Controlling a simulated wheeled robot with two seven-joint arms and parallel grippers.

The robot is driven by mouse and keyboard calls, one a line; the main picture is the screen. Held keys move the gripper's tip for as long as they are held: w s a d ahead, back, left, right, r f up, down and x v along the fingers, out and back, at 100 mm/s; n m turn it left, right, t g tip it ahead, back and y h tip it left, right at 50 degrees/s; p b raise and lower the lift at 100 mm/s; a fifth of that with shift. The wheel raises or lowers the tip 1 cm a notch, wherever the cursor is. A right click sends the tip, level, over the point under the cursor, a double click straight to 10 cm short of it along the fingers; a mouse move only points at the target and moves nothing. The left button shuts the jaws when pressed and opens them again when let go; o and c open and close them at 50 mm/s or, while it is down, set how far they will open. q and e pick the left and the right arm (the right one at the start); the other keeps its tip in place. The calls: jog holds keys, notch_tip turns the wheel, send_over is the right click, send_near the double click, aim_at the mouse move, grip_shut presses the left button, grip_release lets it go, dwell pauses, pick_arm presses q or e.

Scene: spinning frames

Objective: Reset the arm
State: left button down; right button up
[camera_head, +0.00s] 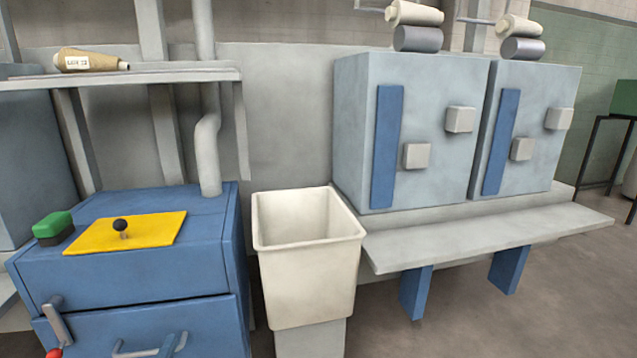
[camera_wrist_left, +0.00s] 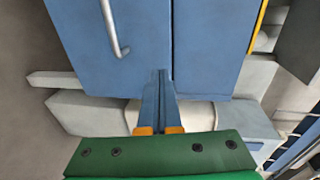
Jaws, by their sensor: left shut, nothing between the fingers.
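I cannot tell whether the tips touch the panel. Most of the left arm is out of the head view. My right gripper is in neither view.
An empty cream bin (camera_head: 305,270) stands right of the blue machine. Two grey cabinets (camera_head: 430,120) stand behind a ledge.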

pick_arm(q)
jog(key=s+d+f+n+g+h+p, duration=0.1)
jog(key=s+d+f+n+g+p, duration=0.1)
jog(key=s+d+f+n+g, duration=0.6)
jog(key=s+d+f+n+g+h+p, duration=0.1)
jog(key=s+f+n+g+h+p, duration=0.2)
jog(key=s+f, duration=0.85)
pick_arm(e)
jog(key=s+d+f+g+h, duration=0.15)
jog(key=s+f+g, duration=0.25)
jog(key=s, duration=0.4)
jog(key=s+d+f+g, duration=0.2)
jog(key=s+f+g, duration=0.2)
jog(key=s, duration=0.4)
pick_arm(q)
jog(key=s+r+n+g+y+p, duration=0.1)
jog(key=s+r+g+p, duration=0.3)
jog(key=s+r+p, duration=1.4)
notch_tip(320, 180, up, 3)
jog(key=n+p, duration=0.1)
jog(key=p, duration=1.8)
jog(key=shift+s+a, duration=0.3)
jog(key=shift+s, duration=0.1)
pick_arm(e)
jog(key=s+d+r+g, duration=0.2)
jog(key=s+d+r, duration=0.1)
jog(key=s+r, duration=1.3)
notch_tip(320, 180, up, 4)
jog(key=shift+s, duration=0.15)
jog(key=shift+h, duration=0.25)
